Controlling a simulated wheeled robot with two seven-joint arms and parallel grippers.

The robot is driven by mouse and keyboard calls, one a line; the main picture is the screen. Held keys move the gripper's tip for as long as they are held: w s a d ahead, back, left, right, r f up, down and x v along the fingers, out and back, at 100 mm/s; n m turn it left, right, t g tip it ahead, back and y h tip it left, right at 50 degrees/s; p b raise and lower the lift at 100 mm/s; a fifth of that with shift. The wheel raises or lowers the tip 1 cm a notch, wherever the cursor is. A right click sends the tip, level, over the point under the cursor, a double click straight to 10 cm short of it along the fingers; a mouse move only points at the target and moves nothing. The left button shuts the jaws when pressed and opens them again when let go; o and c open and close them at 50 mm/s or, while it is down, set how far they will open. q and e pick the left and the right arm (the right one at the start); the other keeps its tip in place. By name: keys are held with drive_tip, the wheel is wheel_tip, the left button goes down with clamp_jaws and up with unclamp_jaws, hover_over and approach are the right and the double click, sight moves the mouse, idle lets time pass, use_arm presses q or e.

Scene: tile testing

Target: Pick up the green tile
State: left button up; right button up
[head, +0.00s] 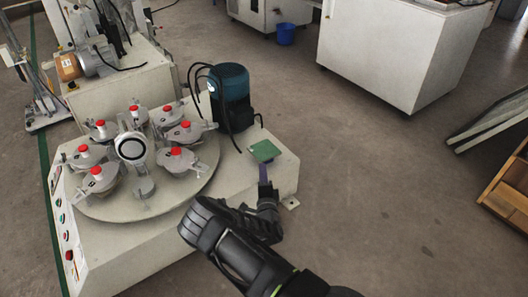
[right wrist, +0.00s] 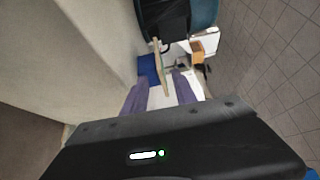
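The green tile (head: 265,151) is a thin, flat square at the right corner of the machine top in the head view. In the right wrist view the tile (right wrist: 161,68) shows nearly edge-on as a thin pale strip. My right gripper (head: 266,178) is just on the near side of the tile in the head view. In the right wrist view the two purple fingers of my right gripper (right wrist: 160,84) stand apart, with the tile's near end in the gap between them. I cannot tell whether either finger touches it. My left gripper is not in view.
The pale machine (head: 150,245) carries a round plate with several red-knobbed clamps. A dark blue motor (head: 231,95) with cables stands just behind the tile. A white cabinet (head: 385,60) and a blue bucket (head: 285,34) are farther back.

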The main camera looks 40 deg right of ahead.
sight(264, 151)
drive_tip(key=b+x, duration=0.2)
drive_tip(key=x, duration=0.2)
drive_tip(key=shift+w+d+f, duration=0.15)
drive_tip(key=shift+d, duration=0.1)
drive_tip(key=shift+w+d, duration=0.1)
drive_tip(key=shift+w, duration=0.05)
clamp_jaws()
idle(0.4)
idle(1.1)
